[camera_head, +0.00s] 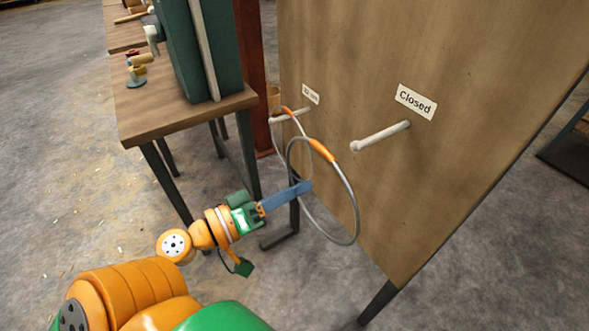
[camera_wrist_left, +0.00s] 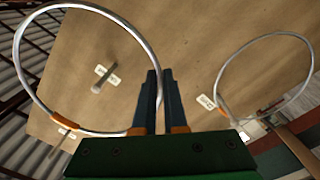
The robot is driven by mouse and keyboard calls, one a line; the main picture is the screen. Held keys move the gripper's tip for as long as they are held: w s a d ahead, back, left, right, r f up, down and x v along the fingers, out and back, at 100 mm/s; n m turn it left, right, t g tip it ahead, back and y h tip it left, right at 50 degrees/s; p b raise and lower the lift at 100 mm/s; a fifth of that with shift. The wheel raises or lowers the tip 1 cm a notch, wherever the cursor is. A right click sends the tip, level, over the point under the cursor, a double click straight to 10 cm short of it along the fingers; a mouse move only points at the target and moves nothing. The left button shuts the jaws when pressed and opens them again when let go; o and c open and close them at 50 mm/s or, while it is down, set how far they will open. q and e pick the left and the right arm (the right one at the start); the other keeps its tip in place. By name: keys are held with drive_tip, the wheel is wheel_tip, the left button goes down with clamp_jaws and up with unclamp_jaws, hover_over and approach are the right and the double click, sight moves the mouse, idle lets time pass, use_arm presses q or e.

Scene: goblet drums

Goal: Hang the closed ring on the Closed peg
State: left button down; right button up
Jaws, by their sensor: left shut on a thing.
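My left gripper (camera_head: 304,187) is shut on the near side of a large grey metal ring (camera_head: 355,207) with an orange section near its top. The ring is held in the air in front of the board. In the head view its upper right edge is left of the tip of the Closed peg (camera_head: 380,137), and the peg does not pass through it there. The peg is bare, under the label "Closed" (camera_head: 416,102). In the left wrist view the held ring (camera_wrist_left: 22,60) frames a labelled peg (camera_wrist_left: 105,81). My right gripper is out of view.
Another ring (camera_wrist_left: 309,75) hangs at a second labelled peg (camera_head: 289,116), left of the Closed peg on the wooden board (camera_head: 440,165). A wooden table (camera_head: 185,112) with a green case (camera_head: 220,50) stands to the left. The floor in front is clear.

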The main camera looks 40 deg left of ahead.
use_arm(q)
drive_tip(key=f+p+x, duration=0.1)
drive_tip(key=p+x, duration=0.3)
drive_tip(key=x, duration=0.7)
drive_tip(key=shift+w+a+f, duration=0.15)
drive_tip(key=shift+w+f, duration=0.15)
drive_tip(key=shift+w, duration=0.1)
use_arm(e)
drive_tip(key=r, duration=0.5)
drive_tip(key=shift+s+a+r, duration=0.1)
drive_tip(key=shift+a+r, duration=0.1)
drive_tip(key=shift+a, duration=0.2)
use_arm(q)
drive_tip(key=shift+p, duration=0.3)
drive_tip(key=c, duration=0.9)
unclamp_jaws()
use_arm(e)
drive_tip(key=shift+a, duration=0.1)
